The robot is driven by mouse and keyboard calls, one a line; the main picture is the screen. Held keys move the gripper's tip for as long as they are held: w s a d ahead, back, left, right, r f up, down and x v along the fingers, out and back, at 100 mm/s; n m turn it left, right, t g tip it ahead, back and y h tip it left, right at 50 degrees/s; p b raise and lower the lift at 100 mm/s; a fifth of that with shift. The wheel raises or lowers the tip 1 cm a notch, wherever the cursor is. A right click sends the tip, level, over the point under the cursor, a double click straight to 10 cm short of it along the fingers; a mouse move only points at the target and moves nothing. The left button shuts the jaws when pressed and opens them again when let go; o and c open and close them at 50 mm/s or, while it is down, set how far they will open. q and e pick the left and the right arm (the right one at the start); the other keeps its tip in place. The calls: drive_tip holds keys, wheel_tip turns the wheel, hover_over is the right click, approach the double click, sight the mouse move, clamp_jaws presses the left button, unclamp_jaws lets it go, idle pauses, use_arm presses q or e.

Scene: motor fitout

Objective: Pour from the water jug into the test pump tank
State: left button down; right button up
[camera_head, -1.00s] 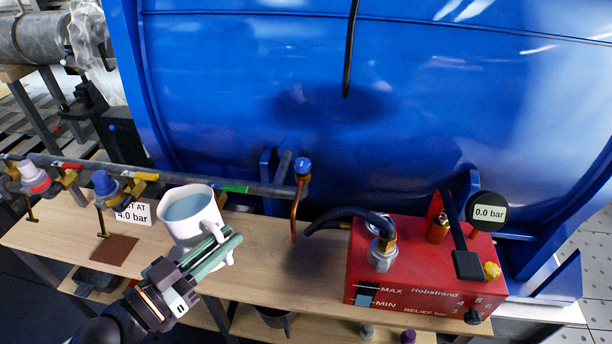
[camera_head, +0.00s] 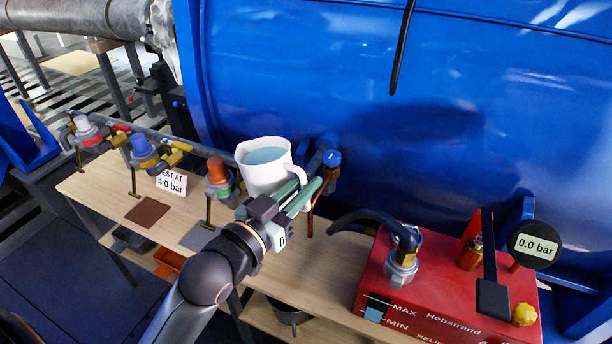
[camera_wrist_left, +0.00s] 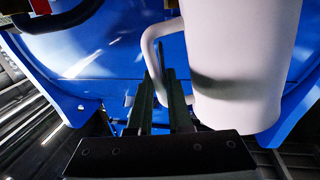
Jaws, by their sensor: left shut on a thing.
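The white water jug (camera_head: 256,177) is upright with blue-grey water (camera_head: 264,155) visible near its rim. My left gripper (camera_head: 303,192) is shut on the jug's handle and holds the jug above the bench. In the left wrist view the jug (camera_wrist_left: 238,70) stands close on the right, and the gripper's fingers (camera_wrist_left: 160,105) are at its handle. The red test pump tank (camera_head: 455,300) stands on the bench to the right, apart from the jug. Its front carries MAX and MIN marks beside a level window (camera_head: 374,309) showing blue. My right gripper is out of view.
The wooden bench (camera_head: 330,270) has clear room between jug and pump. A black hose (camera_head: 365,217) joins the pump top. A black lever (camera_head: 489,270) and a gauge (camera_head: 535,245) reading 0.0 bar stand there too. Valves (camera_head: 143,150) and the large blue vessel (camera_head: 440,110) lie behind.

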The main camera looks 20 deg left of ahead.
sight(298, 172)
use_arm(q)
drive_tip(key=shift+w+a+r+n+t+y+b, duration=0.2)
drive_tip(key=shift+w+r+n+y+b, duration=0.3)
drive_tip(key=shift+r+y, duration=0.35)
drive_tip(key=shift+w+a+r+n+t+y+b, duration=0.1)
drive_tip(key=shift+w+a+r+n+y+b, duration=0.15)
drive_tip(key=shift+w+r+n+y, duration=0.35)
drive_tip(key=shift+s+y, duration=0.15)
drive_tip(key=shift+y, duration=0.1)
